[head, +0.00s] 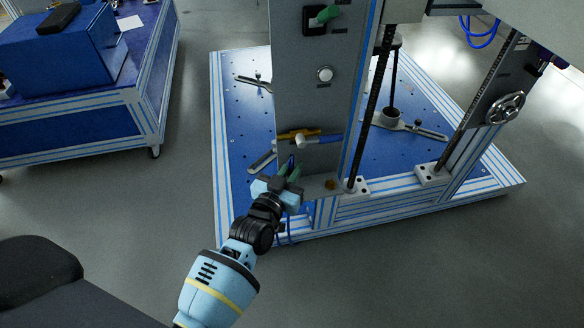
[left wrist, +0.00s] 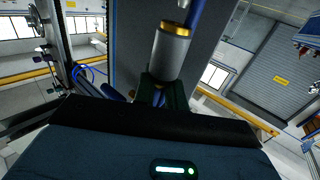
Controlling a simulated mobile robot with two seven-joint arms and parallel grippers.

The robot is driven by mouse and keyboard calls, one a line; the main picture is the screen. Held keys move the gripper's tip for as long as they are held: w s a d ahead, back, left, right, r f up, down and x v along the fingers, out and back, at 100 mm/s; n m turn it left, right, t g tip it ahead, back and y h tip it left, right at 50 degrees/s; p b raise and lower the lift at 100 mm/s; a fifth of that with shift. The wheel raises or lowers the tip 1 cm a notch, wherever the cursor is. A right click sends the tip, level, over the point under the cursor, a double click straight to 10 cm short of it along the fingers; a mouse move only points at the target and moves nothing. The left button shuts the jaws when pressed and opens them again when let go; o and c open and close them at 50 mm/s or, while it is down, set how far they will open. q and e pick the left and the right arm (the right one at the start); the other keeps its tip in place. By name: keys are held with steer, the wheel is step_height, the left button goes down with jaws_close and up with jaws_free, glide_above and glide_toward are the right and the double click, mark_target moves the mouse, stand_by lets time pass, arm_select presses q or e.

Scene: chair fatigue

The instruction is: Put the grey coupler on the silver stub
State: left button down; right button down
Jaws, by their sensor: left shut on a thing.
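My left gripper (head: 288,172) is at the lower front of the grey machine column, its green fingers pointing up. In the left wrist view its fingers (left wrist: 163,92) are shut around the lower end of the grey coupler (left wrist: 170,55), a grey cylinder with a brass-coloured ring at its top. In the head view the coupler is hard to make out. A silver piece (head: 306,141), apparently the silver stub, is on the column beside a blue handle, just above the gripper. In the left wrist view a blue bar passes close to the coupler's top; I cannot tell whether they touch. My right gripper is not visible.
The column (head: 316,95) also carries a green switch (head: 325,16) and a round button. A blue perforated base (head: 240,125) lies behind. A blue bench (head: 75,110) stands left. Floor between is clear.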

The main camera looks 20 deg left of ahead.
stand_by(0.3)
arm_select(q)
steer(key=shift+f+b, duration=0.3)
steer(key=shift+f, duration=0.3)
steer(key=shift+f, duration=0.3)
steer(key=shift+f+b, duration=0.5)
steer(key=shift+f, duration=0.1)
steer(key=c, duration=1.4)
jaws_free()
steer(key=shift+o, duration=0.2)
